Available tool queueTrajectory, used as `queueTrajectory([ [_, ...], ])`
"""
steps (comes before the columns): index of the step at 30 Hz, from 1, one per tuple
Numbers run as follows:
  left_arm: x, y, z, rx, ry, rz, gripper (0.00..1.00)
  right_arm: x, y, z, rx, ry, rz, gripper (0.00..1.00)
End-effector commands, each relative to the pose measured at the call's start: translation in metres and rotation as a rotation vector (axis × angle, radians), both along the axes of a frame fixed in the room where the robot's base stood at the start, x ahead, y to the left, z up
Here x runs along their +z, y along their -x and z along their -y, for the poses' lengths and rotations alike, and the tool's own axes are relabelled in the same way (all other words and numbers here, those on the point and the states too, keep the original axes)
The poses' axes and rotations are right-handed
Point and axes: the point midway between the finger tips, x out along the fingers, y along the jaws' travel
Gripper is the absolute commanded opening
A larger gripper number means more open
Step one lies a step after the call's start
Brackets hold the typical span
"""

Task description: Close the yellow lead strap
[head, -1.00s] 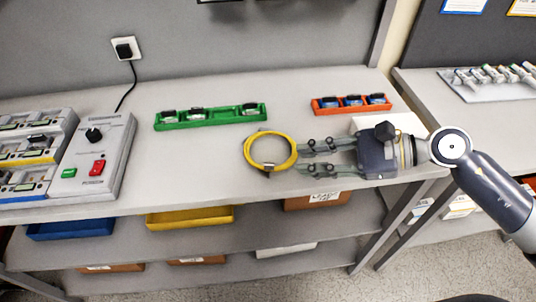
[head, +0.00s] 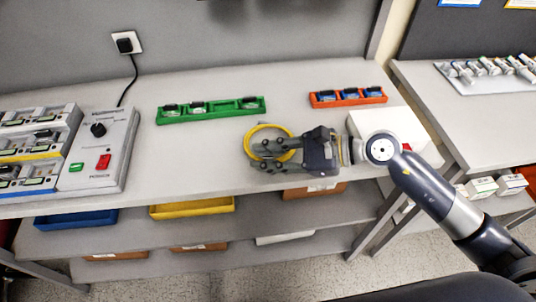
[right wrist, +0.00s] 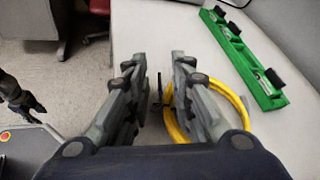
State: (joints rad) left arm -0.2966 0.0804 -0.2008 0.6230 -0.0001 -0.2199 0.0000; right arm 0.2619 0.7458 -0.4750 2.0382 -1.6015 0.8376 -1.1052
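The yellow lead (head: 263,127) is a round coil lying on the grey bench. It also shows in the right wrist view (right wrist: 239,104), partly behind a finger. My right gripper (head: 255,155) reaches in from the right, with its two fingers apart over the near part of the coil. In the right wrist view the gripper (right wrist: 160,75) is open. A small dark upright piece (right wrist: 157,96), perhaps the strap, stands between the fingers. Whether they touch it I cannot tell. A dark gripper, apparently my left (right wrist: 25,102), shows at the left edge, its state unclear.
A green rack (head: 210,111) lies behind the coil and an orange rack (head: 347,97) behind it to the right. A white box (head: 400,125) stands beside my right arm. A control box (head: 98,150) is at left. The bench between it and the coil is clear.

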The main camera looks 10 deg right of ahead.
Motion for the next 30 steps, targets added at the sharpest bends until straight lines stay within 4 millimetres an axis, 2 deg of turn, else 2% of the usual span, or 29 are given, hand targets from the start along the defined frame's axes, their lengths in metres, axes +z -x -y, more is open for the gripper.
queueTrajectory([
  [1, 0.000, 0.004, 0.000, 0.000, 0.000, -0.006, 0.38, 0.000, 0.000, 0.000, 0.000, 0.000, 0.000, 0.09],
  [2, 0.000, 0.006, 0.000, 0.001, -0.001, -0.009, 0.38, 0.000, 0.000, 0.000, 0.000, 0.000, 0.000, 0.02],
  [3, -0.001, 0.008, -0.001, 0.001, -0.001, -0.012, 0.38, 0.000, 0.000, 0.000, 0.000, 0.000, 0.000, 0.00],
  [17, -0.002, 0.007, -0.001, 0.002, -0.001, -0.011, 0.38, 0.000, -0.002, 0.001, 0.000, -0.009, -0.048, 0.00],
  [30, -0.015, 0.003, 0.000, 0.002, 0.000, -0.003, 0.38, 0.001, -0.014, 0.003, -0.001, -0.072, -0.343, 0.00],
])
